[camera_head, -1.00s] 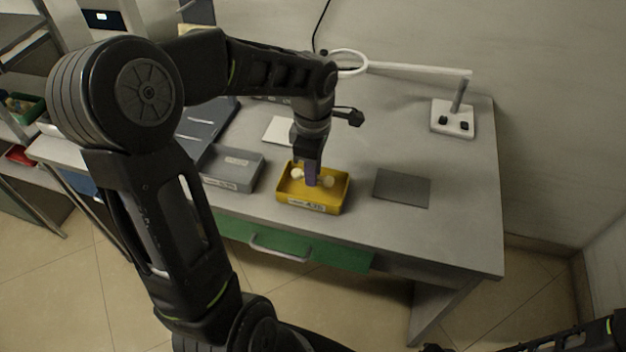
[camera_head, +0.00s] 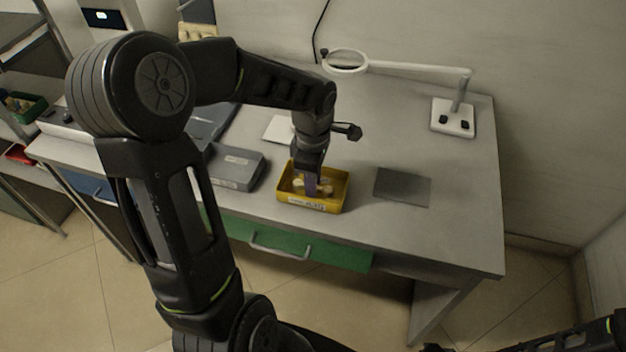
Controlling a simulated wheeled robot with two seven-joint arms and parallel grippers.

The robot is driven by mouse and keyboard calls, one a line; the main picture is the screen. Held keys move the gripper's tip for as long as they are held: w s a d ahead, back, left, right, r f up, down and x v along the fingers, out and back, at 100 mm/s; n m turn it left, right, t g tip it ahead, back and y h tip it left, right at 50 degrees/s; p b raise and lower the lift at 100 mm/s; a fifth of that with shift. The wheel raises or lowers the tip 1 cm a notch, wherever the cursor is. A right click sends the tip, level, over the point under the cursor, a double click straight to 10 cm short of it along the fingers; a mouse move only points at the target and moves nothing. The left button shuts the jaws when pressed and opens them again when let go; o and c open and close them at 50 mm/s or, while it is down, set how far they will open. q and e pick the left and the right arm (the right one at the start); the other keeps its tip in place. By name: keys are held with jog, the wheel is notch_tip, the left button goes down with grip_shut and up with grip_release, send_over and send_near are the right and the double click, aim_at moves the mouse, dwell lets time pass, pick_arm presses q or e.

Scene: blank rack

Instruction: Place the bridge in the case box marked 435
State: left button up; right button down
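A yellow case box (camera_head: 337,204) stands on the grey table, with a white label on its front whose digits are too blurred to read surely. Pale rounded pieces (camera_head: 327,187) lie inside it. My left gripper (camera_head: 311,192) points straight down into the box, among the pale pieces. A purple-grey part shows at its tip; I cannot tell whether this is a finger or a held thing. Its finger gap is not clear. I cannot make out the bridge for certain. Part of my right arm shows at the bottom right, but its fingertips are not visible.
A grey lidded box (camera_head: 236,168) stands left of the yellow box. A dark grey flat pad (camera_head: 402,187) lies to its right. A white sheet (camera_head: 279,129) lies behind. A ring lamp (camera_head: 453,118) stands at the back right. The table's right front is clear.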

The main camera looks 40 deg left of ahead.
pick_arm(q)
jog(key=o, duration=0.3)
jog(key=shift+o, duration=0.2)
jog(key=shift+r, duration=0.1)
notch_tip(320, 180, up, 12)
dwell(0.4)
dwell(0.5)
